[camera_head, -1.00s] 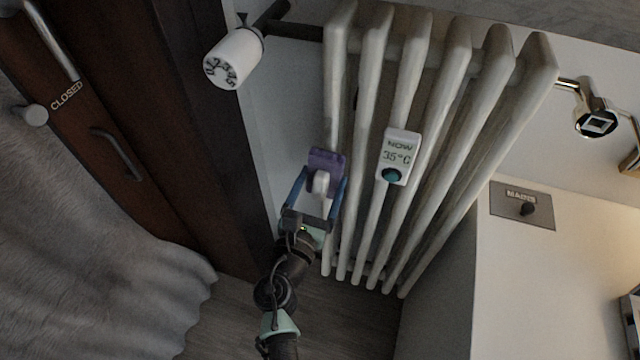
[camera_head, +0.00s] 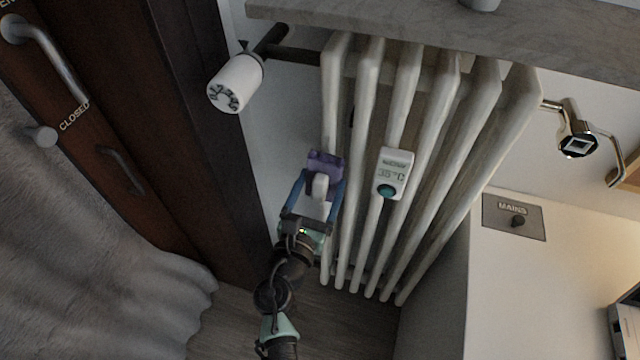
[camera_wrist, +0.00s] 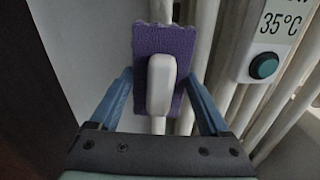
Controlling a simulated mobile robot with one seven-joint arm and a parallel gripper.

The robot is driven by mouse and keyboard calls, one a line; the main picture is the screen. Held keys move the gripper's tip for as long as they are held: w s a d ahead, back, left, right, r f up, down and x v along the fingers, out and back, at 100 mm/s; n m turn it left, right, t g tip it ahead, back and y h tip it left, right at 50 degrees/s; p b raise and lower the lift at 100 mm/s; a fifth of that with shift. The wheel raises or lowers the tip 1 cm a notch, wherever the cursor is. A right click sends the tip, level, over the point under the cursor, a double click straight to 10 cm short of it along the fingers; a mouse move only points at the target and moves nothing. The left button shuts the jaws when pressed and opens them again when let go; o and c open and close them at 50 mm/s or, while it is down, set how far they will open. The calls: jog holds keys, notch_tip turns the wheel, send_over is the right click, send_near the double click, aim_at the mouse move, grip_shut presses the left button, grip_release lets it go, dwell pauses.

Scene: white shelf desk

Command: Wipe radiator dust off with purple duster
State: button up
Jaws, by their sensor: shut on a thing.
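The white column radiator (camera_head: 366,100) stands against the wall in the middle of the head view. I cannot make out distinct dust on it. The purple duster (camera_head: 325,163), a rectangular pad with a white handle, lies against or just in front of its leftmost column; contact is unclear. My gripper (camera_head: 318,187) is shut on the duster, its blue fingers on either side. In the wrist view the purple pad (camera_wrist: 182,44) is upright with the white handle (camera_wrist: 161,85) facing me, and it hides part of the column behind.
A white display (camera_head: 395,172) reading 35°C with a teal button is on the radiator. A valve knob (camera_head: 236,83) sits upper left, beside a dark door frame (camera_head: 190,110). A grey ledge (camera_head: 420,22) overhangs the radiator. A white cabinet (camera_head: 530,290) is at right.

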aim_at(322, 170)
jog(key=shift+w+r+p, duration=0.1)
jog(key=shift+r+p, duration=1.45)
jog(key=shift+r, duration=0.3)
notch_tip(322, 170, up, 9)
jog(key=p, duration=0.8)
jog(key=shift+p, duration=0.4)
notch_tip(322, 170, down, 16)
jog(key=b, duration=1.5)
jog(key=shift+d+f+b, duration=0.1)
jog(key=shift+b, duration=0.2)
notch_tip(322, 170, up, 4)
jog(key=p, duration=0.3)
jog(key=shift+f, duration=0.25)
jog(key=shift+r+p, duration=1.65)
jog(key=shift+p, duration=0.05)
notch_tip(322, 170, up, 10)
jog(key=p, duration=0.9)
jog(key=shift+f, duration=0.2)
jog(key=shift+f+b, duration=1.7)
jog(key=shift+f, duration=0.3)
